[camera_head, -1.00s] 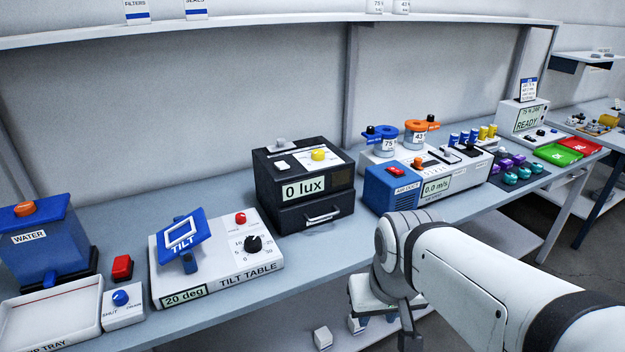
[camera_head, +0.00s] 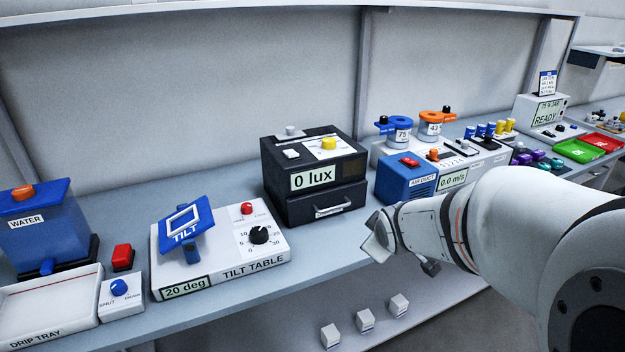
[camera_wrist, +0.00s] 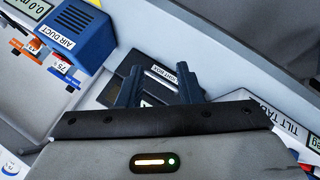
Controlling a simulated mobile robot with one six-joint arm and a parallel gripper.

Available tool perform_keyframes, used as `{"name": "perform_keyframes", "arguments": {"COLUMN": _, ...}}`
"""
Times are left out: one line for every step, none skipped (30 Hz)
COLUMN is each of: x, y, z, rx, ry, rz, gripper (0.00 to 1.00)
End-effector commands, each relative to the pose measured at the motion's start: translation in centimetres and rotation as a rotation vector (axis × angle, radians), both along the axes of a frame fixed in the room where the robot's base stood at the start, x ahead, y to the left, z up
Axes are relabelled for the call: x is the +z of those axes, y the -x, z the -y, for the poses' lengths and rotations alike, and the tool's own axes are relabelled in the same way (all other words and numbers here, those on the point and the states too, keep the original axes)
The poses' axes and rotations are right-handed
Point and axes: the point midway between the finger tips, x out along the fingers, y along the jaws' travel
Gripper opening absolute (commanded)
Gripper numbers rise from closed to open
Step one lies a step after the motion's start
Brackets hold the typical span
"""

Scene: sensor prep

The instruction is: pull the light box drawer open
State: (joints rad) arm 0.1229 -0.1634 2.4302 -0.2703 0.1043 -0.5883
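The light box (camera_head: 313,177) is a black box with a "0 lux" display, and its upper part carries a yellow knob. Its drawer (camera_head: 300,212) is the lower part and looks shut, with a silver bar handle (camera_head: 328,210) across the front. My gripper (camera_head: 378,236) is in front of the bench edge, to the right of the drawer and apart from it. In the wrist view, my gripper (camera_wrist: 159,88) has two dark fingers spread apart with nothing held. The light box (camera_wrist: 138,62) shows beyond them, with a "LIGHT BOX" label partly between the fingertips.
The blue air duct unit (camera_head: 404,180) stands just right of the light box, near my arm. The tilt table (camera_head: 225,262) stands to its left. Small white blocks (camera_head: 365,320) lie on a lower shelf. Bare bench lies in front of the drawer.

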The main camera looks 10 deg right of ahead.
Motion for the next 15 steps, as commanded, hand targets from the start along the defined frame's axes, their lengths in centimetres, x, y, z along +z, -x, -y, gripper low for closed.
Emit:
{"name": "perform_keyframes", "arguments": {"x": -1.7, "y": -2.1, "z": 0.5, "rx": 0.077, "ry": 0.066, "rz": 0.051, "gripper": 0.32}}
{"name": "perform_keyframes", "arguments": {"x": -2.1, "y": -3.3, "z": 0.5, "rx": 0.137, "ry": 0.106, "rz": 0.090, "gripper": 0.32}}
{"name": "perform_keyframes", "arguments": {"x": -2.7, "y": -4.8, "z": 0.4, "rx": 0.222, "ry": 0.157, "rz": 0.138, "gripper": 0.32}}
{"name": "perform_keyframes", "arguments": {"x": -3.1, "y": -5.9, "z": 0.3, "rx": 0.280, "ry": 0.198, "rz": 0.177, "gripper": 0.32}}
{"name": "perform_keyframes", "arguments": {"x": -3.5, "y": -6.9, "z": 0.2, "rx": 0.338, "ry": 0.242, "rz": 0.215, "gripper": 0.32}}
{"name": "perform_keyframes", "arguments": {"x": -4.0, "y": -8.0, "z": 0.0, "rx": 0.409, "ry": 0.295, "rz": 0.266, "gripper": 0.32}}
{"name": "perform_keyframes", "arguments": {"x": -4.4, "y": -8.8, "z": -0.1, "rx": 0.460, "ry": 0.333, "rz": 0.304, "gripper": 0.32}}
{"name": "perform_keyframes", "arguments": {"x": -4.7, "y": -9.4, "z": -0.4, "rx": 0.505, "ry": 0.367, "rz": 0.341, "gripper": 0.32}}
{"name": "perform_keyframes", "arguments": {"x": -5.1, "y": -10.1, "z": -0.6, "rx": 0.563, "ry": 0.410, "rz": 0.388, "gripper": 0.32}}
{"name": "perform_keyframes", "arguments": {"x": -5.4, "y": -10.6, "z": -0.9, "rx": 0.601, "ry": 0.437, "rz": 0.421, "gripper": 0.32}}
{"name": "perform_keyframes", "arguments": {"x": -5.6, "y": -10.9, "z": -1.1, "rx": 0.635, "ry": 0.462, "rz": 0.454, "gripper": 0.32}}
{"name": "perform_keyframes", "arguments": {"x": -5.8, "y": -11.3, "z": -1.4, "rx": 0.675, "ry": 0.490, "rz": 0.492, "gripper": 0.32}}
{"name": "perform_keyframes", "arguments": {"x": -6.0, "y": -11.5, "z": -1.6, "rx": 0.700, "ry": 0.509, "rz": 0.517, "gripper": 0.32}}
{"name": "perform_keyframes", "arguments": {"x": -6.1, "y": -11.7, "z": -1.7, "rx": 0.721, "ry": 0.525, "rz": 0.540, "gripper": 0.32}}
{"name": "perform_keyframes", "arguments": {"x": -6.3, "y": -11.8, "z": -1.9, "rx": 0.744, "ry": 0.543, "rz": 0.565, "gripper": 0.32}}
